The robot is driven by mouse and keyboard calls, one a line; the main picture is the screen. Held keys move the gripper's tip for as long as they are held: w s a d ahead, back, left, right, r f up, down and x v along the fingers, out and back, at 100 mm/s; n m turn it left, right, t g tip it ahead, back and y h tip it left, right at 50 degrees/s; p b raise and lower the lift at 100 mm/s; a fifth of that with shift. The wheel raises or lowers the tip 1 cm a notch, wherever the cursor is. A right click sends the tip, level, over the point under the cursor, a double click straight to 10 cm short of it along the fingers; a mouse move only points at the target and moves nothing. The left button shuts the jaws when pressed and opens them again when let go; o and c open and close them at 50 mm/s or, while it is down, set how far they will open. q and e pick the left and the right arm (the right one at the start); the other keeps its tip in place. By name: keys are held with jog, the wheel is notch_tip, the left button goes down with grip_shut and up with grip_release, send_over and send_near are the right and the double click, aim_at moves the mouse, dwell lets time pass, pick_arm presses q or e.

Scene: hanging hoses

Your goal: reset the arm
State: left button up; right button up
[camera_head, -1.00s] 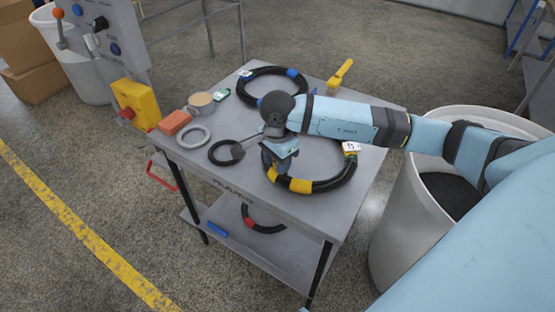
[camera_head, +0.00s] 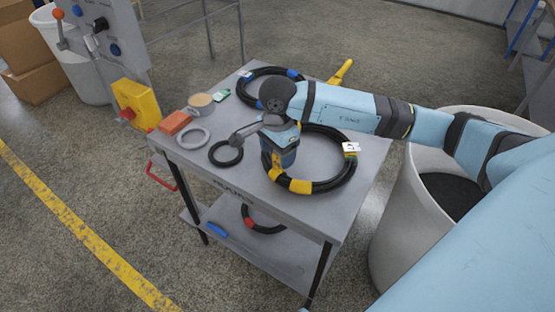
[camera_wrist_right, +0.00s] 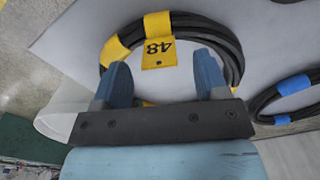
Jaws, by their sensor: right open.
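My right arm reaches in from the right over the grey cart (camera_head: 235,185). Its gripper (camera_head: 280,164) points down above the left part of a black coiled hose with yellow bands (camera_head: 337,182). In the right wrist view, the two blue fingers of the gripper (camera_wrist_right: 162,65) are spread apart with nothing between them. Beyond them lies the yellow-banded coil (camera_wrist_right: 195,22) with a yellow tag reading 48 (camera_wrist_right: 159,53). The fingers overlap the coil in view; I cannot tell the exact height above it. My left gripper is not in view.
A red-banded hose (camera_head: 262,228) lies on the lower shelf. A white bin (camera_head: 397,225) stands right.

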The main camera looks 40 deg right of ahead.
notch_tip(320, 180, up, 10)
jog(key=s+a+m+y, duration=0.4)
jog(key=a+m+y, duration=0.2)
jog(key=a+y, duration=0.5)
jog(key=s+a+m+y, duration=0.55)
jog(key=a+y, duration=0.35)
jog(key=a, duration=0.3)
jog(key=w+d+f+m+t+h, duration=0.25)
jog(key=f+m+t+h, duration=0.25)
jog(key=m+t, duration=0.65)
jog(key=w+d+f+m+t+h, duration=0.1)
jog(key=d+f+m+t+h, duration=0.4)
jog(key=m, duration=1.2)
jog(key=s+d+f+m+g+h, duration=0.1)
jog(key=s+f+m+g+h, duration=0.2)
jog(key=s+f+m, duration=0.45)
jog(key=s+d+f+m+g+h, duration=0.25)
jog(key=s+f+m+h, duration=0.2)
jog(key=f, duration=0.55)
pick_arm(q)
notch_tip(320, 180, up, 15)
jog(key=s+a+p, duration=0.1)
jog(key=p, duration=1.8)
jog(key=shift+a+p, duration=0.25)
jog(key=shift+p, duration=0.15)
pick_arm(e)
notch_tip(320, 180, up, 15)
jog(key=shift+s+d+y, duration=0.15)
jog(key=shift+s+y, duration=0.05)
jog(key=shift+y, duration=0.15)
